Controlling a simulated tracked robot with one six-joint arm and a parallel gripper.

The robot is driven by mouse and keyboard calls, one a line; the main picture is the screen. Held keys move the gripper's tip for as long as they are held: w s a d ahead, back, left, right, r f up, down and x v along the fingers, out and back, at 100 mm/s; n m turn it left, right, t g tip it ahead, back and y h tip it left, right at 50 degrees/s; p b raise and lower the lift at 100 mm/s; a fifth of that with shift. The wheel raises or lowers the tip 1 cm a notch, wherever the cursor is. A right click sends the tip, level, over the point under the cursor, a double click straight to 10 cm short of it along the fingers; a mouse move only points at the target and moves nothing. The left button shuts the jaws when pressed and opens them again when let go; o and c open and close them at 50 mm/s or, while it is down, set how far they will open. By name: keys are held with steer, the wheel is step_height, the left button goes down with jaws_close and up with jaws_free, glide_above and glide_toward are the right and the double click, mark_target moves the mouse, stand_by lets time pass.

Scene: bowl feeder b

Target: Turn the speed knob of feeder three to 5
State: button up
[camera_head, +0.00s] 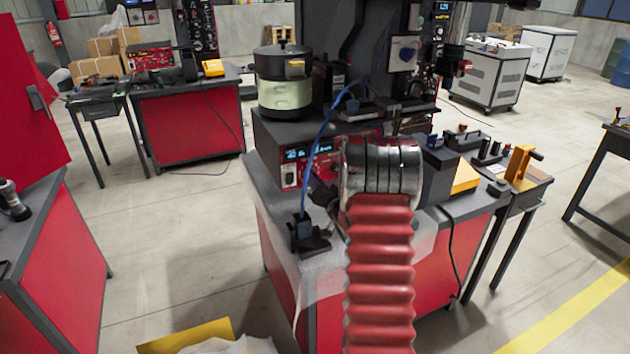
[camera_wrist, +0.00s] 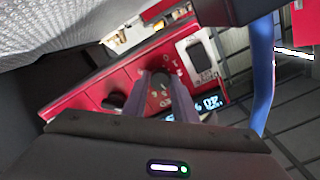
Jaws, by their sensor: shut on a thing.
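The feeder's red control panel (camera_wrist: 140,76) fills the middle of the wrist view, tilted. A dark speed knob (camera_wrist: 161,79) with white marks around it sits between the fingertips of my gripper (camera_wrist: 168,92), which is shut on it. The knob's pointer and exact setting are too small to read. A lit display (camera_wrist: 206,104) is partly covered by my gripper, and its digits are unclear. In the head view the display (camera_head: 296,153) shows on the control box front; my arm hides the gripper and the knob.
A second black knob (camera_wrist: 113,101) and a rocker switch (camera_wrist: 201,52) flank the held knob. A blue cable (camera_wrist: 262,75) hangs close to my gripper. In the head view the feeder bowl (camera_head: 284,98) stands on the box, and a plastic sheet (camera_head: 280,232) drapes over the bench edge.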

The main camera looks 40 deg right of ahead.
steer(key=shift+s+f+m, duration=0.1)
steer(key=shift+m, duration=2.1)
steer(key=shift+d, duration=0.15)
steer(key=o, duration=1)
steer(key=shift+o, duration=0.2)
steer(key=v, duration=1.3)
steer(key=shift+s+a, duration=0.2)
steer(key=shift+s, duration=0.15)
